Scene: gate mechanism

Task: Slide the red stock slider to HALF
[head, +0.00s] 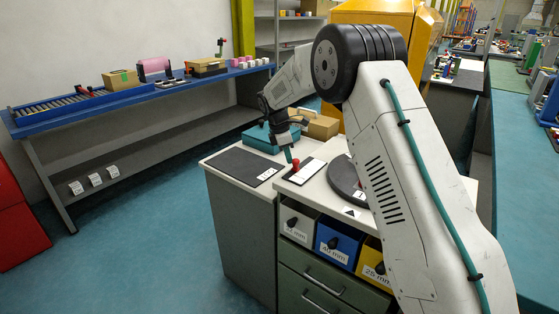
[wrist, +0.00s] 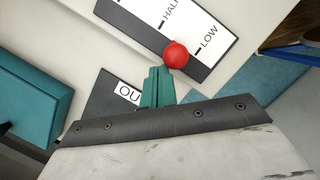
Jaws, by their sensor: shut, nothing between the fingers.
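The red stock slider's round knob (wrist: 176,55) sits beside the LOW mark of the white label plate (wrist: 200,25). The HALF mark is farther toward the upper left of that plate. The knob (head: 295,164) also shows in the head view on the cabinet top. My gripper (wrist: 160,75) has its teal fingers shut together with nothing between them. Its fingertips are right beside the knob; I cannot tell whether they touch. In the head view, my gripper (head: 289,156) points down at the knob's left side. The slider's stem and slot are mostly hidden.
A dark mat (head: 243,166) with an "OU…" label lies left of the slider plate. A teal box (head: 262,139) and a cardboard box (head: 323,128) stand behind. A dark round disc (head: 343,177) is to the right. Labelled drawers (head: 335,240) are below.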

